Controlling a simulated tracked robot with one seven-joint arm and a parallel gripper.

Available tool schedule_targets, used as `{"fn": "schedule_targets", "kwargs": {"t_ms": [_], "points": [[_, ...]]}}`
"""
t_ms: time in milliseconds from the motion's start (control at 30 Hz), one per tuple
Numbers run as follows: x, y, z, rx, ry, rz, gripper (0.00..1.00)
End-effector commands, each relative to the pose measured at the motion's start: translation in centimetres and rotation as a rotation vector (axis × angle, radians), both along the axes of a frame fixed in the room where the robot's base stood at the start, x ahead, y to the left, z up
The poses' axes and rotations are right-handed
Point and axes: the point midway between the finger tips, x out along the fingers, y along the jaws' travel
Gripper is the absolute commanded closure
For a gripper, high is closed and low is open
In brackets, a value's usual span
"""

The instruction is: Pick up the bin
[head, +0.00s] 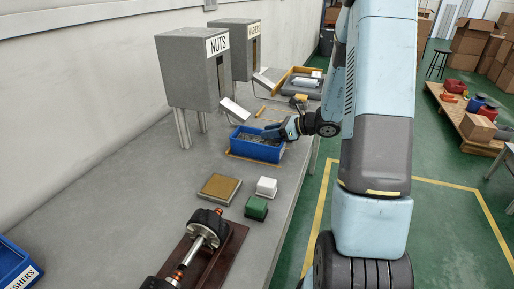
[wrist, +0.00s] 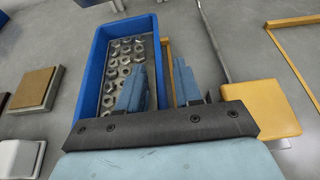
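The blue bin (head: 257,150) stands on the grey bench below the NUTS dispenser and holds many metal nuts. It also shows in the wrist view (wrist: 88,75), with the nuts on its floor. My gripper (head: 283,131) is at the bin's right end. In the wrist view my gripper (wrist: 160,68) has one finger over the inside of the bin and the other outside, with the bin's wall between them. The fingers are apart, and I see no clear grip on the wall. The near part of the bin is hidden behind my gripper.
The NUTS dispenser (head: 195,75) and its chute (head: 234,109) stand behind the bin. A brown-topped block (head: 219,188), a white block (head: 266,186) and a green block (head: 256,207) lie in front. A yellow block (wrist: 262,105) is right of my gripper.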

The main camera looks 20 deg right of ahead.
Motion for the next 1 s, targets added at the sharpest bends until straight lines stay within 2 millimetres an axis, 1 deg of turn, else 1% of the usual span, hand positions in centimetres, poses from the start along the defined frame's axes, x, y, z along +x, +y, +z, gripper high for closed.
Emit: {"fn": "schedule_targets", "kwargs": {"t_ms": [67, 400, 1000], "points": [[0.00, 0.00, 0.00, 0.000, 0.000, 0.000, 0.68], [-0.01, -0.04, 0.02, 0.000, 0.000, 0.000, 1.00], [0.00, -0.10, 0.02, 0.000, 0.000, -0.001, 1.00]]}}
